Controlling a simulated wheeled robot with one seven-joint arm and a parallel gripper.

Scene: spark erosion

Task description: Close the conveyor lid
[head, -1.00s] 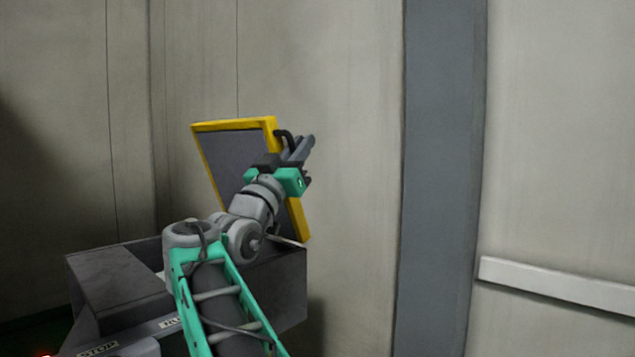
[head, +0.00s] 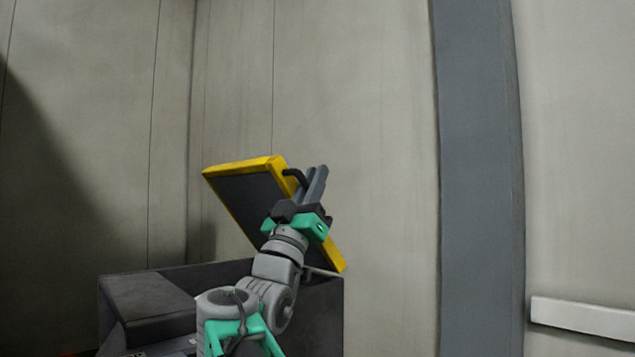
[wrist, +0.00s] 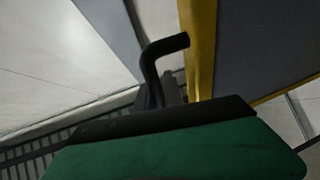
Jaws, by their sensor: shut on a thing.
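The conveyor lid (head: 245,200), a dark panel with a yellow frame, stands raised and tilted over a dark grey box (head: 150,305) in the head view. Its top leans left, over the box. A black bent handle (head: 293,176) sticks out from its right side. My gripper (head: 315,183) is at that side, shut on the handle. In the wrist view, the handle (wrist: 165,55) rises between the grey fingers (wrist: 160,90), next to the yellow frame (wrist: 200,45). The exact contact at the fingertips is partly hidden.
Pale wall panels (head: 350,90) stand behind the box, with a grey vertical post (head: 480,180) to the right. A white horizontal rail (head: 582,317) is at the lower right. The space above the box's left part looks clear.

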